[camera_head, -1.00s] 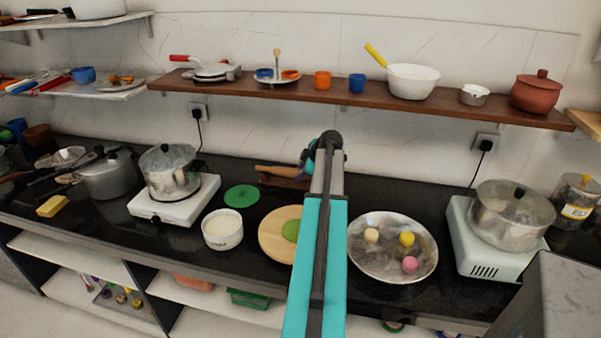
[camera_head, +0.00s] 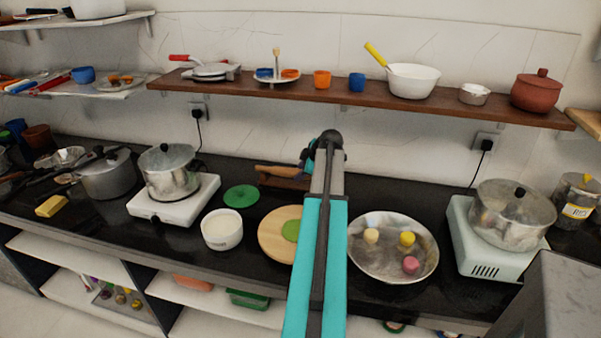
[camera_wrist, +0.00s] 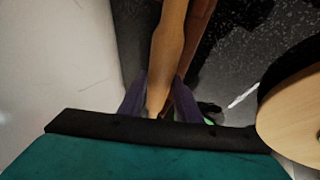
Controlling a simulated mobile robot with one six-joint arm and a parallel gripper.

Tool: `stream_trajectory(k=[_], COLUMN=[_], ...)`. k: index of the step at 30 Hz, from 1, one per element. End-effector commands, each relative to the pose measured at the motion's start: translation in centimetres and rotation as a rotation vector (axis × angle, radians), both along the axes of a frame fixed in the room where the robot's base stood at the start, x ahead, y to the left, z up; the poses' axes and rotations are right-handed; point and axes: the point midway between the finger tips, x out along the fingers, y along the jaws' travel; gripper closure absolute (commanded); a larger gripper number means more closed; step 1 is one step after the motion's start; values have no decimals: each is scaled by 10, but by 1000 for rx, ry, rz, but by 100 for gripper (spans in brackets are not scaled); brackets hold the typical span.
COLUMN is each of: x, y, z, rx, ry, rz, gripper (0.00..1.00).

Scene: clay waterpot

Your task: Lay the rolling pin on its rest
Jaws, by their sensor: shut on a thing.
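The light brown wooden rolling pin (camera_head: 276,170) lies level at the back of the counter, by the wall. My gripper (camera_head: 306,162) is shut on its right end; the arm partly hides this grip. In the wrist view the pin (camera_wrist: 168,45) runs away from me between the purple fingers of my gripper (camera_wrist: 158,97). The dark brown wooden rest (camera_head: 285,183) is just below and in front of the pin in the head view. Its edge (camera_wrist: 197,40) shows beside the pin in the wrist view. I cannot tell whether pin and rest touch.
A round wooden board (camera_head: 270,236) with green dough, a green disc (camera_head: 240,196) and a white bowl (camera_head: 222,230) stand in front. A metal pan with balls (camera_head: 375,262) is to the right. The wall is close behind, with a shelf (camera_head: 330,96) above.

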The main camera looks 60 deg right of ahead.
Motion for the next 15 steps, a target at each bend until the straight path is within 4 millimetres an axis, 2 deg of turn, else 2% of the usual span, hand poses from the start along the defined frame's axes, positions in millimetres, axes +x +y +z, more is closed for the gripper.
stream_trajectory(k=[15], x=[1], y=[0], z=[-8], rx=[0], ry=[-1], rz=[0], gripper=[100])
